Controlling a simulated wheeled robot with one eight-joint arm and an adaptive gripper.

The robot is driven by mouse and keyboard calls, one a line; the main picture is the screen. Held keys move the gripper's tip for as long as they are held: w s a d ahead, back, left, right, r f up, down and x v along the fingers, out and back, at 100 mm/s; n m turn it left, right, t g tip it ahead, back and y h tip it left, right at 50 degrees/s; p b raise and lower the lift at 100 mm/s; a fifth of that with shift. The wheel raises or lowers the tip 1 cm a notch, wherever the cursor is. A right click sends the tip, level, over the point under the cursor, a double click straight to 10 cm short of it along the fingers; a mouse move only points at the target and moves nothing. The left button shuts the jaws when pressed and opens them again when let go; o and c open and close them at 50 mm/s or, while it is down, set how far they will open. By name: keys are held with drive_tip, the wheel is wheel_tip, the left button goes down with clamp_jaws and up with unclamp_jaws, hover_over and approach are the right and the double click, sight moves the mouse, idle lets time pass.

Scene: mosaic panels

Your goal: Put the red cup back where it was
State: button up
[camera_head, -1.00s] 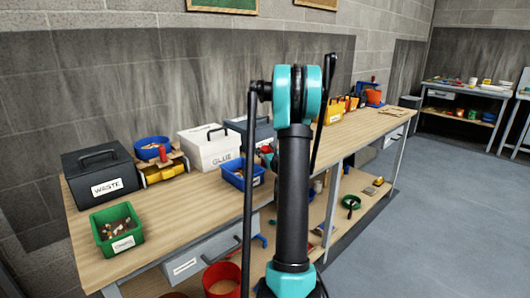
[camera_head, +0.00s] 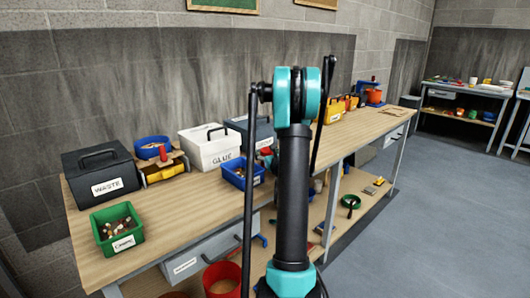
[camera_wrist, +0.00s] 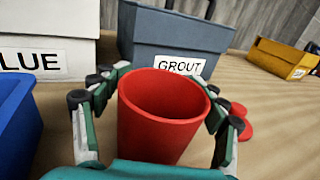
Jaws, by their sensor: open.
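The red cup (camera_wrist: 160,125) stands upright and looks empty in the wrist view, on the wooden bench top (camera_wrist: 275,130). My gripper (camera_wrist: 163,98) is open around it, with a teal and grey finger on each side. The fingers are close to the cup's sides; I cannot tell whether they touch. The cup's base is hidden behind the gripper's body. In the head view my own arm covers most of this spot.
The grey GROUT box (camera_wrist: 175,35) stands just behind the cup. The white GLUE box (camera_wrist: 50,50) and a blue bin (camera_wrist: 15,120) are at left. Red discs (camera_wrist: 242,130) lie close by the right finger.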

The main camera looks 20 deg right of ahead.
drive_tip(key=shift+r, duration=0.2)
drive_tip(key=s, duration=0.7)
drive_tip(key=shift+s+a, duration=0.15)
drive_tip(key=shift+s, duration=0.1)
